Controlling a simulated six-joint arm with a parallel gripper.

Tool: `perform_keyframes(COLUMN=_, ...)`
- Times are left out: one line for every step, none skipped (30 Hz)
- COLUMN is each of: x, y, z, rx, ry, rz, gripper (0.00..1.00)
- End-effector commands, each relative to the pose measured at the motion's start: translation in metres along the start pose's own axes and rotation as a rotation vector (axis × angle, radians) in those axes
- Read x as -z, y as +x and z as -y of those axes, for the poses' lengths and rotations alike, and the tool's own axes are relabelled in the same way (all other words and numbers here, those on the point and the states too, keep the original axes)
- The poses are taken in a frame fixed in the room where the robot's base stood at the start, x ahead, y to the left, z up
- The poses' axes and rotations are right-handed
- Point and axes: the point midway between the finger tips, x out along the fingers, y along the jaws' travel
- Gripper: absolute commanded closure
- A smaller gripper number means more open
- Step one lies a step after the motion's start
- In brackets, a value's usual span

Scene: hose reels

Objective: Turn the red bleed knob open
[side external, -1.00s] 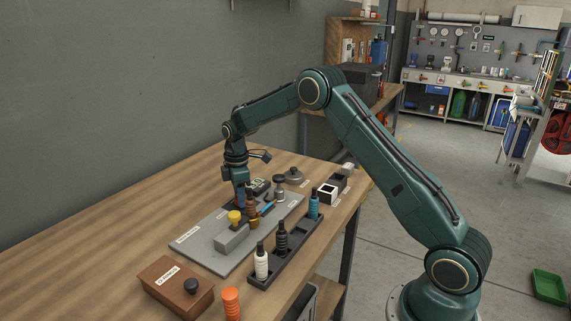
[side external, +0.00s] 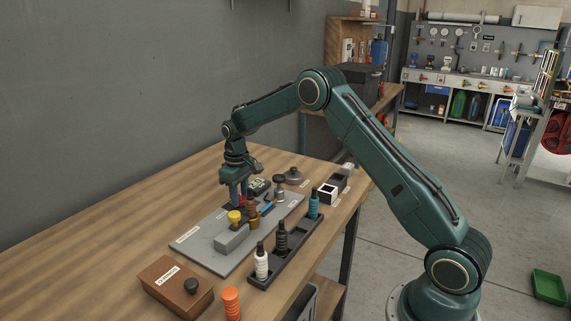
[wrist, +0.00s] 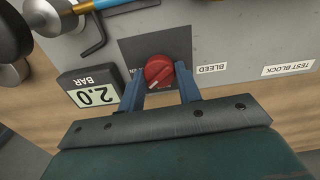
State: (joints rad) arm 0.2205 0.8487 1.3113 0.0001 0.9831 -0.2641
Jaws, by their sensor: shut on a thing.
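The red bleed knob (wrist: 159,72) sits on a dark square plate (wrist: 150,46) beside the BLEED label (wrist: 211,69) in the wrist view. A pale pointer line on it runs slantwise. My gripper (wrist: 160,88) has its two blue fingers at either side of the knob, shut on it. In the side view my gripper (side external: 240,199) points down at the grey test block panel (side external: 205,245), behind the yellow knob (side external: 235,216). The red knob is mostly hidden there by the fingers.
A gauge reading 2.0 BAR (wrist: 92,92) and a hex key (wrist: 95,35) lie close by. A dark rack (side external: 290,259) with several bottles stands in front of the panel. A brown box (side external: 176,286) stands at front left. The table's left side is clear.

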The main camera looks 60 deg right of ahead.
Motion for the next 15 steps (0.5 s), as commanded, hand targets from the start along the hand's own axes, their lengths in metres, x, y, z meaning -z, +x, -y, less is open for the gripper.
perform_keyframes(x=0.0009, y=-0.0019, z=0.0001, rx=0.0, ry=0.042, rz=-0.003, gripper=0.89)
perform_keyframes(x=0.0009, y=-0.002, z=0.0, rx=0.0, ry=0.071, rz=-0.003, gripper=0.89)
perform_keyframes(x=0.0009, y=-0.002, z=-0.0001, rx=0.0, ry=0.108, rz=-0.004, gripper=0.89)
perform_keyframes(x=0.0009, y=-0.002, z=-0.0001, rx=0.0, ry=0.137, rz=-0.004, gripper=0.89)
perform_keyframes(x=0.0009, y=-0.0021, z=-0.0002, rx=0.0, ry=0.166, rz=-0.004, gripper=0.89)
perform_keyframes(x=0.001, y=-0.0021, z=-0.0003, rx=0.0, ry=0.203, rz=-0.004, gripper=0.89)
perform_keyframes(x=0.001, y=-0.0021, z=-0.0004, rx=0.0, ry=0.232, rz=-0.004, gripper=0.89)
perform_keyframes(x=0.001, y=-0.0022, z=-0.0005, rx=0.0, ry=0.26, rz=-0.004, gripper=0.89)
perform_keyframes(x=0.001, y=-0.0022, z=-0.0006, rx=0.0, ry=0.296, rz=-0.004, gripper=0.89)
perform_keyframes(x=0.001, y=-0.0022, z=-0.0007, rx=0.0, ry=0.324, rz=-0.004, gripper=0.89)
perform_keyframes(x=0.001, y=-0.0023, z=-0.0007, rx=0.0, ry=0.351, rz=-0.005, gripper=0.89)
perform_keyframes(x=0.001, y=-0.0023, z=-0.0008, rx=0.0, ry=0.385, rz=-0.005, gripper=0.89)
perform_keyframes(x=0.001, y=-0.0023, z=-0.0009, rx=0.0, ry=0.409, rz=-0.005, gripper=0.89)
perform_keyframes(x=0.001, y=-0.0024, z=-0.0009, rx=0.0, ry=0.432, rz=-0.005, gripper=0.89)
perform_keyframes(x=0.001, y=-0.0024, z=-0.001, rx=0.0, ry=0.462, rz=-0.005, gripper=0.89)
